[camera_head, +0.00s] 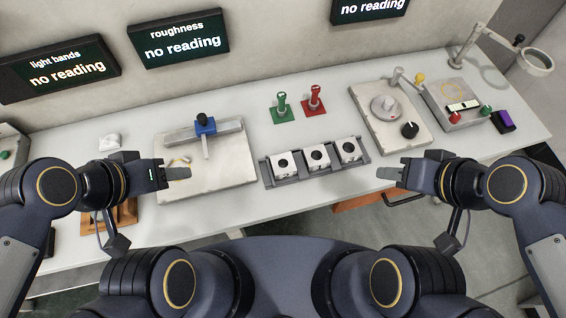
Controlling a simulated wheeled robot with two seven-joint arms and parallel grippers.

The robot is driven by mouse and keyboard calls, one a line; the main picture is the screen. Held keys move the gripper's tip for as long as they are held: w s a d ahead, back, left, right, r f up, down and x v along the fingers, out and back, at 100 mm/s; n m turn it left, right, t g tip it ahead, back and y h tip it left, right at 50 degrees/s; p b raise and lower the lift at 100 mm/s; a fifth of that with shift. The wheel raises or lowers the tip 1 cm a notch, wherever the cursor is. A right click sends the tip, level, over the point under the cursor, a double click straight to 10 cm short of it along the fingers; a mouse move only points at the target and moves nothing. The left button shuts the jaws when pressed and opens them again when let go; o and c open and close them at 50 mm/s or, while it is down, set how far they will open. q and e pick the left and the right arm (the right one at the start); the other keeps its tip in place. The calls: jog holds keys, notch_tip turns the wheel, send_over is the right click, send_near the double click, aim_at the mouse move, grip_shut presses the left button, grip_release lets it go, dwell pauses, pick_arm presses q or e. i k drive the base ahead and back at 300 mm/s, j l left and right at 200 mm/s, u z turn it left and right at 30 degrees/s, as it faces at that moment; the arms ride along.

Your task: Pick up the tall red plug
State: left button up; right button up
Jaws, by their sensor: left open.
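The tall red plug (314,95) stands upright on a red base at the back middle of the bench, just right of a similar green plug (281,102) on a green base. My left gripper (184,170) is open and empty over the pale plate at the left, well left of and nearer than the red plug. My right gripper (382,176) is near the bench's front edge, right of and nearer than the red plug. Nothing shows in it, and its finger gap is unclear. Neither gripper touches a plug.
A grey rack (271,178) with three white blocks lies in front of the plugs. A pale plate (232,176) with a blue-topped fixture (205,127) is at left. A plate with a round dial (384,106) is at right. Bare bench surrounds the plugs.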

aim_at(314, 104)
jog(key=l+u, duration=0.2)
jog(key=u, duration=0.9)
jog(key=k+l+u, duration=0.1)
jog(key=l+u, duration=0.2)
jog(key=k+l+u, duration=0.1)
jog(key=l+u, duration=0.25)
jog(key=k+l+u, duration=0.3)
jog(key=k+l, duration=0.2)
jog(key=l, duration=0.15)
jog(key=k+l+u, duration=0.1)
jog(key=l, duration=0.25)
jog(key=k, duration=0.05)
